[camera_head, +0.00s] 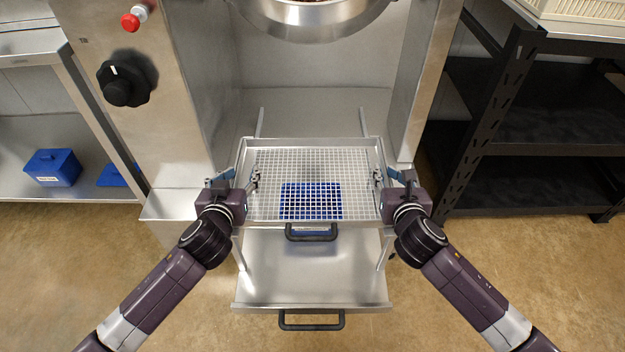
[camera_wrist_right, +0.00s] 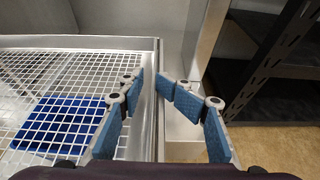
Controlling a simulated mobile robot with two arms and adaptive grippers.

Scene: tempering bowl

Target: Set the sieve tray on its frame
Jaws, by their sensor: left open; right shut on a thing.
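The sieve tray (camera_head: 270,146), a metal rectangle with a white wire mesh and a black front handle, sits level in front of the steel machine. It also shows in the right wrist view (camera_wrist_right: 85,42). My right gripper (camera_head: 389,179) is shut on the tray's right rim, one finger inside over the mesh and one outside; its fingers also show in the right wrist view (camera_wrist_right: 158,92). My left gripper (camera_head: 238,181) is open, its fingers around the left rim. The frame's rails (camera_head: 363,122) run back behind the tray; whether the tray rests on them is hidden.
A blue thing (camera_head: 310,200) shows through the mesh. Below is a steel drawer tray (camera_head: 310,272) with a black handle. A steel bowl (camera_head: 315,18) hangs above. A black shelf rack (camera_head: 530,125) stands right; blue boxes (camera_head: 52,168) lie on a left shelf.

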